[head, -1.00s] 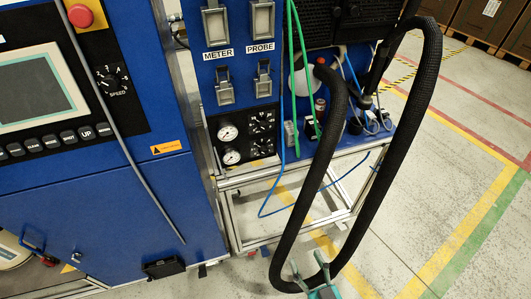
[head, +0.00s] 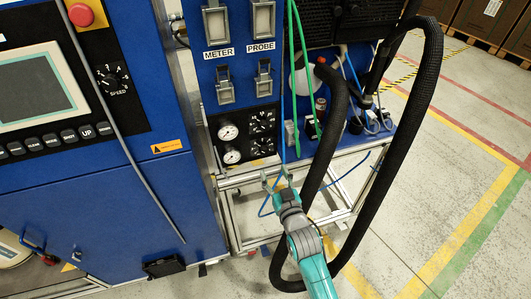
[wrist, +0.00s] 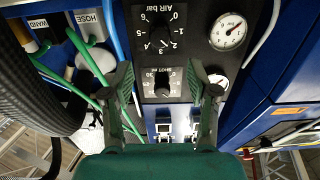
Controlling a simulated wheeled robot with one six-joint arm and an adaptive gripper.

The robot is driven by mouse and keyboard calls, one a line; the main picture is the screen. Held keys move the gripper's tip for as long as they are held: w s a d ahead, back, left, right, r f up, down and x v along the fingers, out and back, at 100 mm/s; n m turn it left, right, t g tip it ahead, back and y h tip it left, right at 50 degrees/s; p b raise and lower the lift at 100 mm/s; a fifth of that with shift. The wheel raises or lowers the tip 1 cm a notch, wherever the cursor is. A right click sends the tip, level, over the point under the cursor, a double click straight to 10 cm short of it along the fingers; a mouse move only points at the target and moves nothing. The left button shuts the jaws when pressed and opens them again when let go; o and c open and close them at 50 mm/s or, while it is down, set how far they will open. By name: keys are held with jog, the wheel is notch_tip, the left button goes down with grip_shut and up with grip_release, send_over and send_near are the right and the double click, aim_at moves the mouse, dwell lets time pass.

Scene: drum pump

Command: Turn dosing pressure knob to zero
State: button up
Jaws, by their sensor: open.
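The black control panel carries two knobs. In the wrist view, which is upside down, the knob with the 0 to 6 scale beside the "AIR bar" gauge (wrist: 228,32) is the air pressure knob (wrist: 162,36). It shows as the lower knob in the head view (head: 262,145). The shot knob (wrist: 163,84) shows as the upper one (head: 262,121). I cannot make out exactly where either pointer stands. My gripper (head: 275,178) is open and empty, below and in front of the panel. In the wrist view, its fingers (wrist: 161,76) frame the shot knob, apart from the panel.
A thick black hose (head: 412,130) loops beside my arm. Green cords (head: 304,80) and a blue tube (head: 282,90) hang to the panel's right. The blue cabinet (head: 110,190) stands at left. The second gauge (wrist: 224,80) is partly covered by a finger.

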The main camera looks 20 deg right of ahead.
aim_at(265, 152)
jog(key=w, duration=0.9)
jog(key=shift+w, duration=0.15)
grip_shut()
